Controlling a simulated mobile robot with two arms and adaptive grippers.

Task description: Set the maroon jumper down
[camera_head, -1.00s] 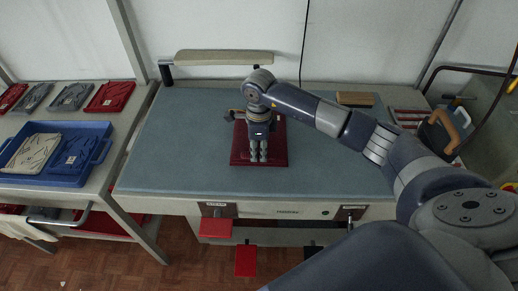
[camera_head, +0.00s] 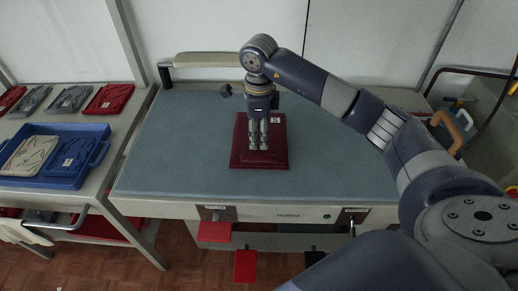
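The maroon jumper (camera_head: 240,150) is a folded, flat square on the blue-grey top of the worktable (camera_head: 175,150), near its middle. My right gripper (camera_head: 258,148) points down over the jumper and covers its centre. Its two fingers stand side by side with a narrow gap between them, and nothing shows pinched there. The fingertips look just above the jumper, though any touching is hard to tell. My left gripper is not in view.
A blue tray (camera_head: 98,157) with a cream and a blue garment stands on the left side table. Several folded garments lie behind it. A padded beige arm (camera_head: 215,60) spans the table's back. The tabletop left of the jumper is clear; my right arm covers much of the right side.

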